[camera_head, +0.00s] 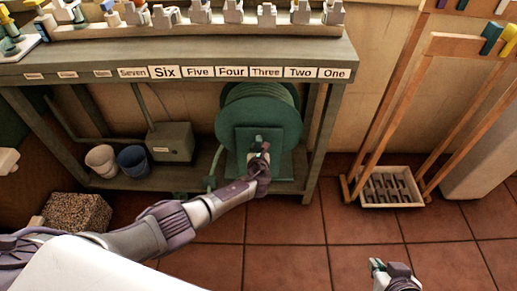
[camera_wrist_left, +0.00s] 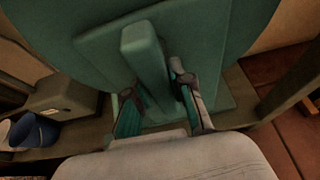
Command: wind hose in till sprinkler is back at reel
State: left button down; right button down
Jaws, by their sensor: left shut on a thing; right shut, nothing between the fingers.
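The green hose reel (camera_head: 258,108) stands on the lower shelf under the bench. My left gripper (camera_head: 260,152) is at the reel's front. In the left wrist view, its fingers (camera_wrist_left: 156,92) are shut on a green crank handle (camera_wrist_left: 146,50) that sticks out from the reel's front. A short length of green hose (camera_head: 213,172) comes down at the reel's left side to a small green piece (camera_head: 181,194) at the shelf edge. I cannot tell whether that piece is the sprinkler. My right gripper (camera_head: 378,265) is shut and empty above the tiled floor at the lower right.
The bench (camera_head: 215,56) carries a row of fittings above number labels. A grey box (camera_head: 170,143), a white pot (camera_head: 101,158) and a blue pot (camera_head: 133,159) share the lower shelf. A wooden rack (camera_head: 400,100) and tray (camera_head: 391,201) stand right. Floor tiles in front are clear.

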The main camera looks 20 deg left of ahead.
pick_arm(q)
jog(key=c, duration=1)
grip_release()
jog(key=v, duration=1.2)
